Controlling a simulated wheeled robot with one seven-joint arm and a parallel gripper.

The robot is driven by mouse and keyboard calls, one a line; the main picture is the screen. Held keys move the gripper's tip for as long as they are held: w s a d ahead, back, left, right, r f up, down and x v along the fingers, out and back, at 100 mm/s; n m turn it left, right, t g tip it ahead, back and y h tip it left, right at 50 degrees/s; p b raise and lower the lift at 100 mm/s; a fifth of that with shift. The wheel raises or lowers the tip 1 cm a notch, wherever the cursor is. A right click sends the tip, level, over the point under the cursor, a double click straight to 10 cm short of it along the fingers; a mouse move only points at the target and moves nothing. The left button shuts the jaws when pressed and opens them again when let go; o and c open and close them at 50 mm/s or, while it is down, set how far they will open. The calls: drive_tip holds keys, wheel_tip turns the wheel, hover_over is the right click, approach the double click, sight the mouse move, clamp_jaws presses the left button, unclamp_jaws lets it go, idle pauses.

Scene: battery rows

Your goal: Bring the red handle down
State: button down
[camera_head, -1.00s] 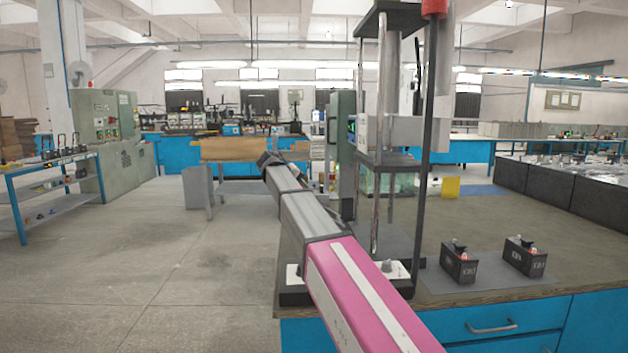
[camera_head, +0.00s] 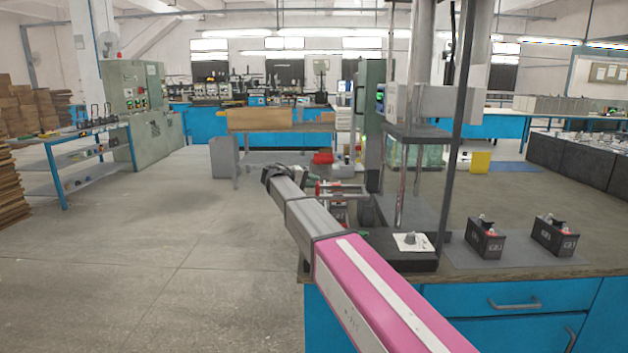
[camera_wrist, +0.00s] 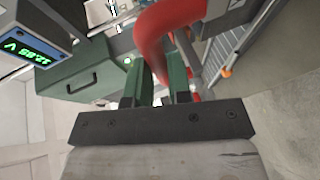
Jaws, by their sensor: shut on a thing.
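The red handle (camera_wrist: 168,30) shows at close range in the wrist view as a thick, curved red bar at the top middle. Its lower part passes down between the green fingers of my gripper (camera_wrist: 161,87). The gripper is shut on it, and the fingers hide part of the grip. In the head view my pink and grey arm reaches forward left of the metal column stand (camera_head: 415,135). I cannot clearly make out my fingers or the held handle there.
Two black battery boxes (camera_head: 484,239) (camera_head: 554,235) stand on the bench (camera_head: 500,270) right of the stand. A dark upright rod (camera_head: 457,130) rises in front of the columns. In the wrist view a voltage display (camera_wrist: 28,48) is at upper left. The floor (camera_head: 170,260) at left is clear.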

drive_tip(key=shift+f, duration=0.35)
drive_tip(key=c, duration=1.1)
unclamp_jaws()
drive_tip(key=shift+o, duration=0.2)
drive_tip(key=v, duration=1)
drive_tip(key=shift+s+a, duration=0.2)
drive_tip(key=shift+a, duration=0.15)
drive_tip(key=shift+a+r, duration=0.1)
drive_tip(key=shift+r, duration=0.05)
